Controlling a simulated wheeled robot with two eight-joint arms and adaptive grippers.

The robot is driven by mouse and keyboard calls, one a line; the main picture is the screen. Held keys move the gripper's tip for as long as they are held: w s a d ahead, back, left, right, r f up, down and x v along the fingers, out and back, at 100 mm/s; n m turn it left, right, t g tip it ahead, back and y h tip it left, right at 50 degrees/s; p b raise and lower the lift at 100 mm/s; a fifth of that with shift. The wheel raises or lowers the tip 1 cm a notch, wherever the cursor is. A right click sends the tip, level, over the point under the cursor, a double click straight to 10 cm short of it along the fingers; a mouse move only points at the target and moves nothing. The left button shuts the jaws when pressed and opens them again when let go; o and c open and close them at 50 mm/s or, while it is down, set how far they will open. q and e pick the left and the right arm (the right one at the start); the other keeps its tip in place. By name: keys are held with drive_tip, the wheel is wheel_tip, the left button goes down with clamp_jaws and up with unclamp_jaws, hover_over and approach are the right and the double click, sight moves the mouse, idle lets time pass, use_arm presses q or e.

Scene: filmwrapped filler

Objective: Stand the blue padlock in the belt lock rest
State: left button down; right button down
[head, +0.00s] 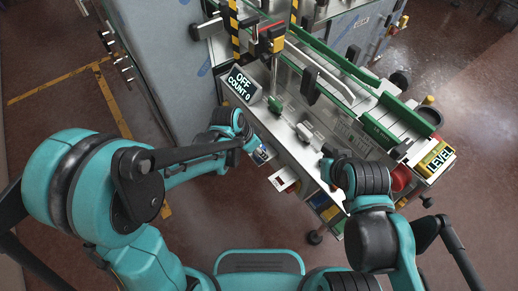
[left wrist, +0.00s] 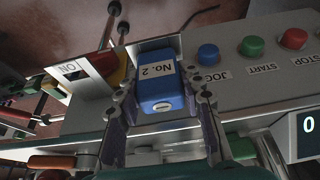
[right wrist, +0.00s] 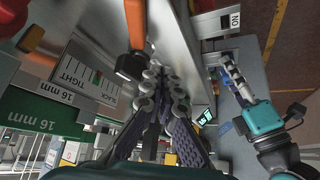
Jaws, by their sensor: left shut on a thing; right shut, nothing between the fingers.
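The blue padlock (left wrist: 162,90) carries a white label reading "No. 2" and shows upside down in the left wrist view. My left gripper (left wrist: 160,98) is shut on it, with a finger on each side of its body. Its shackle is not clearly visible. In the head view my left gripper (head: 252,143) is at the machine's near edge, below the count display. My right gripper (right wrist: 160,84) is shut and empty, beside an orange handle with a black block (right wrist: 134,40). In the head view my right gripper (head: 326,165) is over the near side of the machine. I cannot make out the belt lock rest.
A panel with blue, green and red buttons (left wrist: 251,46) is close behind the padlock. A switch plate marked "ON" (left wrist: 72,72) is left of it. The "OFF COUNT 0" display (head: 241,85) and green belt rails (head: 375,125) stand on the machine. Floor in front is open.

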use_arm(q)
drive_tip(key=shift+f, duration=0.1)
idle(0.3)
drive_tip(key=c, duration=0.9)
unclamp_jaws()
drive_tip(key=v, duration=1.2)
drive_tip(key=s+a+n+t+y, duration=0.2)
drive_tip(key=s+a+n, duration=0.2)
drive_tip(key=a, duration=0.3)
drive_tip(key=s+a+r+n+t+y, duration=0.1)
drive_tip(key=s+a+n+t, duration=0.1)
drive_tip(key=s+a+n, duration=0.3)
drive_tip(key=shift+a+r+n+y, duration=0.2)
drive_tip(key=shift+a+n+y, duration=0.2)
drive_tip(key=shift+a+n, duration=0.55)
